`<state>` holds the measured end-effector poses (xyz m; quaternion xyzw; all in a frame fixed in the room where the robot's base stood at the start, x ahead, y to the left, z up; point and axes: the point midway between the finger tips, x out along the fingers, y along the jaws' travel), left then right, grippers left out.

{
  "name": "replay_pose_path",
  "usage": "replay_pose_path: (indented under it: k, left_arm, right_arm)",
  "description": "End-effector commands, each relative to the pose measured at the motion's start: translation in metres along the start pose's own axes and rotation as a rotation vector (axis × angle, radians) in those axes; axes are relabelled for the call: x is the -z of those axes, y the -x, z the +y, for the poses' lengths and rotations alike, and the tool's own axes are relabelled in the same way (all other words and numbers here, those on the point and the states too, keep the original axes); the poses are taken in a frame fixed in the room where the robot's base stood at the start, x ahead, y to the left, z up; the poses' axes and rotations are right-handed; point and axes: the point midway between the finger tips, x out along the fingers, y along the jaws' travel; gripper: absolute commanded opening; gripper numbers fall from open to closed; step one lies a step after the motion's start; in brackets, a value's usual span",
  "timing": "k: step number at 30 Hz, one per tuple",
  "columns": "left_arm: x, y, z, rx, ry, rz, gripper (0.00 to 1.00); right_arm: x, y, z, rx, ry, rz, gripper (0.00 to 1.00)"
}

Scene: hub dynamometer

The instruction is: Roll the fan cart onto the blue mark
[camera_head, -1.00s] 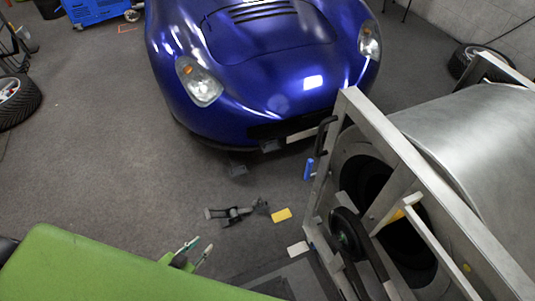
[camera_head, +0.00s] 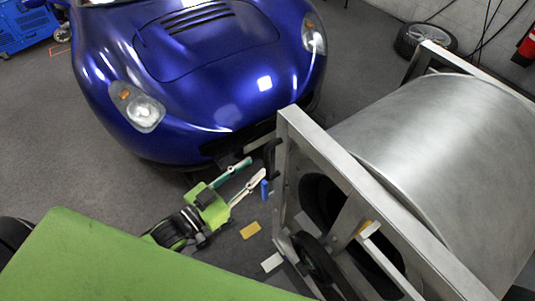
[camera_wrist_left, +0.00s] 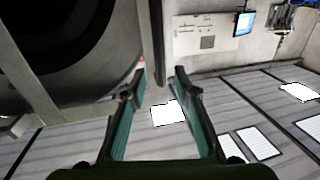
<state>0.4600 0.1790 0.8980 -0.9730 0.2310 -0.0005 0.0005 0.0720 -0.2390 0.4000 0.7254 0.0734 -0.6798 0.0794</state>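The fan cart is a grey metal frame (camera_head: 340,165) around a large silver drum (camera_head: 445,130), at the right of the head view. A black handle (camera_head: 271,158) stands on its left side, near the front corner. My left gripper (camera_head: 256,168) is open and empty, with its fingertips just left of this handle. In the wrist view the open fingers (camera_wrist_left: 160,85) point toward a dark upright bar (camera_wrist_left: 158,45), and nothing is between the pads. A small blue piece (camera_head: 264,190) shows beside the frame; I cannot tell whether it is the mark. My right gripper is not in view.
A blue car (camera_head: 205,75) stands close behind the gripper and left of the cart. A yellow card (camera_head: 250,230) and a white card (camera_head: 271,262) lie on the floor by the frame.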

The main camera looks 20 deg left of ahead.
Motion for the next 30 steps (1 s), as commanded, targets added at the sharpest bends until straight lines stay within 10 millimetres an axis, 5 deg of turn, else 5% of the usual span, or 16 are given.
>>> replay_pose_path:
  k: [9, 23, 27, 30]
  left_arm:
    - [0.001, -0.054, 0.000, 0.000, 0.000, 0.001, 0.28]
    - [-0.001, -0.068, 0.001, -0.001, 0.000, -0.002, 0.28]
    - [-0.001, -0.067, 0.000, 0.000, 0.000, -0.002, 0.00]
    - [-0.001, -0.067, 0.000, 0.000, 0.000, -0.002, 0.00]
  right_arm:
    - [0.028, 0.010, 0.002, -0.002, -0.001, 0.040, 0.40]
    - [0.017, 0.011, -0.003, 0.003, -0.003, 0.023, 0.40]
    - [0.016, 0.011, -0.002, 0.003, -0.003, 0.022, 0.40]
    - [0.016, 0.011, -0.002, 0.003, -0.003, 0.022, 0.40]
